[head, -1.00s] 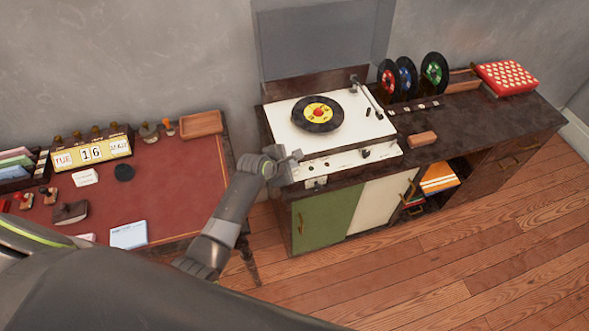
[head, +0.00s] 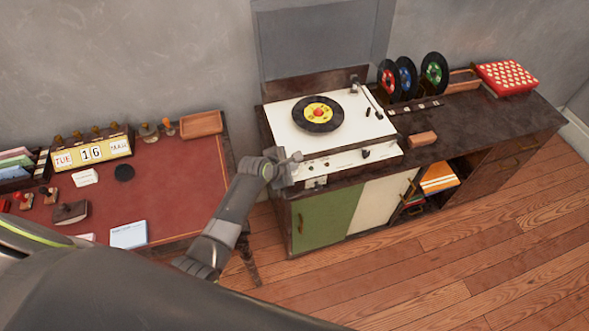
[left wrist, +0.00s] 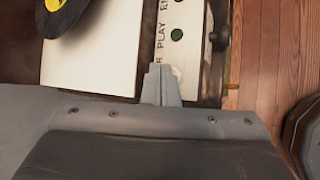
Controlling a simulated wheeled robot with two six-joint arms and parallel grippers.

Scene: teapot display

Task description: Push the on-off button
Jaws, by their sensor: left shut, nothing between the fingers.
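The white record player (head: 370,128) stands on the dark cabinet, with a black record with a yellow label (head: 318,113) on its platter. Its front control strip (head: 345,160) carries small knobs and buttons. In the left wrist view the strip (left wrist: 180,12) shows the word PLAY, green round marks and a pale round button (left wrist: 177,72) right beside my fingertips, partly hidden by them. My left gripper (head: 295,158) is shut and empty at the strip's left end; its fingers show in the left wrist view (left wrist: 160,75). I cannot tell whether they touch the button. My right gripper is out of view.
A red-topped desk (head: 185,190) with a flip calendar (head: 92,152) and stamps is at left. Standing records (head: 405,76), a small wooden block (head: 423,139) and a red patterned box (head: 507,76) are on the cabinet (head: 470,122). The raised clear lid (head: 318,40) is behind the player.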

